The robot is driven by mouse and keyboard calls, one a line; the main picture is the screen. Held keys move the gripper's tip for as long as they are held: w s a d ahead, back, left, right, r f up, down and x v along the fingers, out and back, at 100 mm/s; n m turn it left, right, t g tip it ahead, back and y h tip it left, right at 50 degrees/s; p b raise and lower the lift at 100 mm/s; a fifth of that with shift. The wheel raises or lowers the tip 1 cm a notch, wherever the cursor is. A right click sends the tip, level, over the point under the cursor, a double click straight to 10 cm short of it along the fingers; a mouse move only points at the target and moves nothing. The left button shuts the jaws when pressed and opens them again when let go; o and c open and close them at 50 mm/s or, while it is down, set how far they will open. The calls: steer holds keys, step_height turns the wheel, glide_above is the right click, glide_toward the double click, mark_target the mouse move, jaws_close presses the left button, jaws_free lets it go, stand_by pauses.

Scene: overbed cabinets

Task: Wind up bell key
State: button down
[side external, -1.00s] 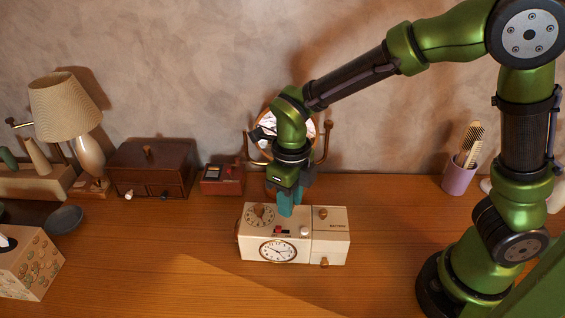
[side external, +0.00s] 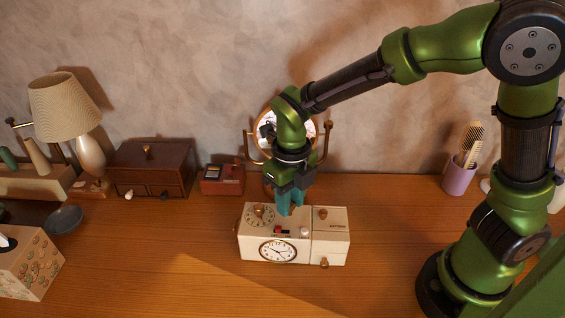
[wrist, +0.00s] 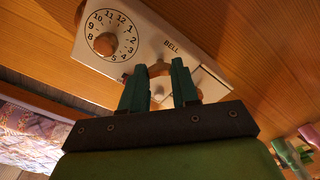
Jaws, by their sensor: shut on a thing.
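The cream clock box (side external: 250,240) stands on the wooden table with a clock face (side external: 278,251) on its front. My gripper (side external: 290,208) points down at the back of its top. In the wrist view, my gripper (wrist: 159,68) has its teal fingers on either side of a small wooden bell key (wrist: 159,69) near the printed word BELL and is shut on it. The fingers partly hide the key. A numbered dial with a wooden knob (wrist: 104,44) lies to the left of the key.
A red-and-dark switch (side external: 281,231) and a white button (side external: 304,232) are on the box top. A box section with a wooden knob (side external: 322,213) adjoins it on the right. A round mirror (side external: 265,132) stands behind my gripper. The table in front is clear.

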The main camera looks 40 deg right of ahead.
steer(key=c, duration=0.8)
jaws_free()
steer(key=shift+c, duration=0.2)
step_height(320, 180, up, 17)
